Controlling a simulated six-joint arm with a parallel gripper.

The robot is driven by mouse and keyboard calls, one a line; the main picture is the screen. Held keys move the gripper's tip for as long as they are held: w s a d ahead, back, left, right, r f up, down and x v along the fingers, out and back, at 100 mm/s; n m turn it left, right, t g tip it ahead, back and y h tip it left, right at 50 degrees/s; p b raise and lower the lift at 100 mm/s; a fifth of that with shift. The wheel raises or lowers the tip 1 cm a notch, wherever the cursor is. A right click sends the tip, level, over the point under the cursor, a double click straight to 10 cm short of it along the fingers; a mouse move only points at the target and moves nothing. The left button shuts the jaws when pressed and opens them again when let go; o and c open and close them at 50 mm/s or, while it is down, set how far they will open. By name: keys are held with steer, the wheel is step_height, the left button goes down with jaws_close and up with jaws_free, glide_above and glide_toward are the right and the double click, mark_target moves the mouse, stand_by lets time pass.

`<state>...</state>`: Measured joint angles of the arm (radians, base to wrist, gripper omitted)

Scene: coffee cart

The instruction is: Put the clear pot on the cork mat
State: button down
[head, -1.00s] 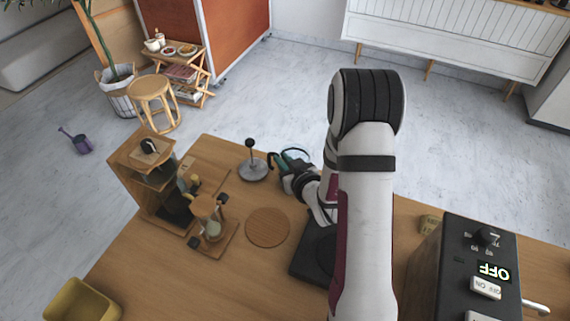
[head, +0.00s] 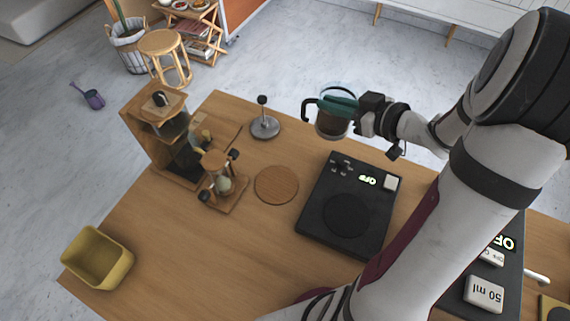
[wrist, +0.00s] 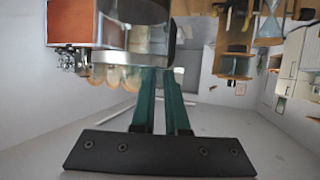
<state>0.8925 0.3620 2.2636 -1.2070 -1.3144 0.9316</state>
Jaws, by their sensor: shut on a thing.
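The clear pot (head: 331,126) has a black handle and dark liquid inside. My gripper (head: 352,104) is shut on it from the right and holds it up near the far edge of the table. In the wrist view the pot (wrist: 140,35) shows blurred just beyond my green fingers (wrist: 160,85). The round cork mat (head: 276,185) lies flat and bare on the table, below and left of the pot in the head view.
A black scale (head: 313,222) with a lit display lies right of the mat. A tamper (head: 264,124) stands behind the mat. A yellow bin (head: 97,258) sits at front left.

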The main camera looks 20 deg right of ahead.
steer(key=s+a+f+n+g+y, duration=0.1)
steer(key=s+a+n+g+y, duration=0.3)
steer(key=s+n+g+y, duration=0.55)
steer(key=w+a+f+m+t+h, duration=0.1)
steer(key=w+a+f, duration=0.3)
steer(key=a+f, duration=0.5)
step_height(320, 180, down, 2)
steer(key=shift+w+a+f+t+h, duration=0.25)
steer(key=shift+t+h, duration=0.4)
steer(key=shift+h, duration=0.2)
steer(key=c, duration=0.9)
jaws_free()
steer(key=shift+r, duration=0.1)
